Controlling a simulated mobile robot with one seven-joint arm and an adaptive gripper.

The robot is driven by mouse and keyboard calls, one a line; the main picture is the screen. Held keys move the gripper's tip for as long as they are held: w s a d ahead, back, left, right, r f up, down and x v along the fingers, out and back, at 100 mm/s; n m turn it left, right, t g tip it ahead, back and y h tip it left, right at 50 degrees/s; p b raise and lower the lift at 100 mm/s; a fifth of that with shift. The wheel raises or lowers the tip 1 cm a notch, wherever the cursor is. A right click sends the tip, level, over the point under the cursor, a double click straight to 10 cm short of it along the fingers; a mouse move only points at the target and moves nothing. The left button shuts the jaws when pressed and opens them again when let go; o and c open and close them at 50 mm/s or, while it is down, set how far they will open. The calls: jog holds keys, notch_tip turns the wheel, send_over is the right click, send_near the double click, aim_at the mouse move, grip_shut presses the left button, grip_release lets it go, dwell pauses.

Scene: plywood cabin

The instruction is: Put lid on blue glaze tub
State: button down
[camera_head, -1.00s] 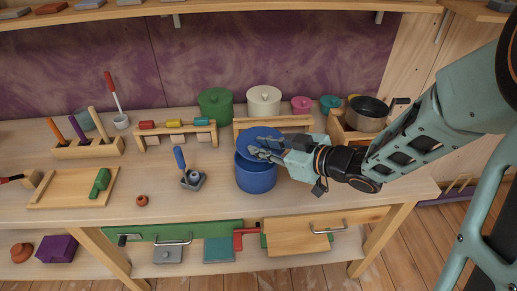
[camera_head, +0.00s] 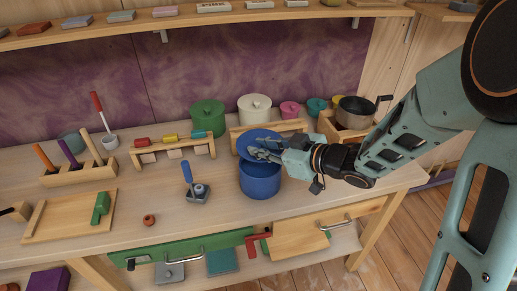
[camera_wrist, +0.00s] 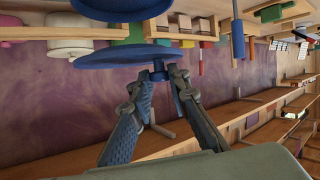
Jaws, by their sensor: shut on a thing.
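The blue glaze tub (camera_head: 260,182) stands upright on the workbench, in the middle right of the head view. Its blue lid (camera_head: 256,140) is above the tub's opening, tilted, and hides part of the rim. My gripper (camera_head: 268,153) reaches in from the right and is shut on the lid's knob. In the wrist view my gripper (camera_wrist: 163,82) pinches the knob, with the lid (camera_wrist: 130,57) beyond it and the tub (camera_wrist: 120,8) at the top edge. The head view does not clearly show whether lid and rim touch.
Behind stand a green tub (camera_head: 208,116), a cream tub (camera_head: 255,108), a pink pot (camera_head: 289,109) and a wooden crate with a dark pan (camera_head: 356,112). A blue-handled tool (camera_head: 195,185) stands left of the tub. The bench front (camera_head: 215,215) is mostly clear.

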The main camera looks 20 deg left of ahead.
aim_at(261, 160)
jog(key=shift+f+b, duration=2.4)
jog(key=shift+f+b, duration=0.6)
jog(key=shift+f, duration=0.4)
jog(key=c, duration=1.7)
grip_release()
jog(key=shift+c, duration=0.2)
jog(key=v, duration=1.2)
